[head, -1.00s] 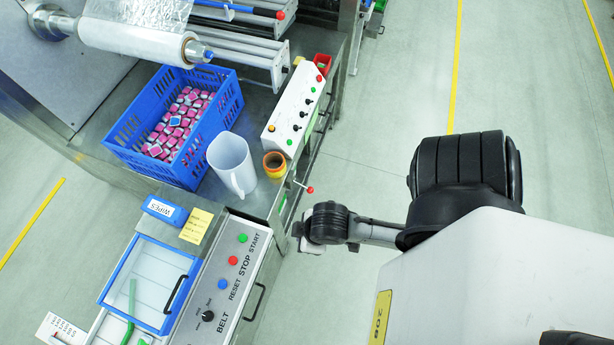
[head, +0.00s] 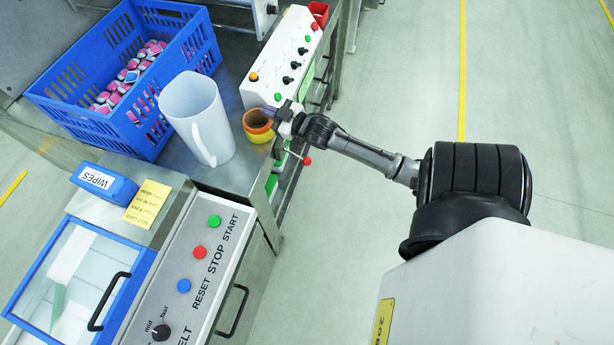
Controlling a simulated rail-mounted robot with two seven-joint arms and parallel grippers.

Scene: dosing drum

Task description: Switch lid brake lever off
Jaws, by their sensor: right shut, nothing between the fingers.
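A lever with a red ball knob (head: 307,160) sticks out from the side of the machine frame, below the bench edge; it appears to be the lid brake lever, though no label is readable. My right gripper (head: 272,113) is shut and empty. In the picture it is above and left of the red knob, at the bench edge by the yellow and orange ring-shaped item (head: 257,128), whose upper right it overlaps. I cannot tell whether they touch. My left gripper is not in view.
A white jug (head: 198,115), a blue crate (head: 65,90) of pink-and-white pieces and a white control box (head: 285,60) stand on the bench. A blue WIPES pack (head: 103,183), a button panel (head: 180,250) and a blue-framed lid (head: 50,235) are nearer. The floor at right is clear.

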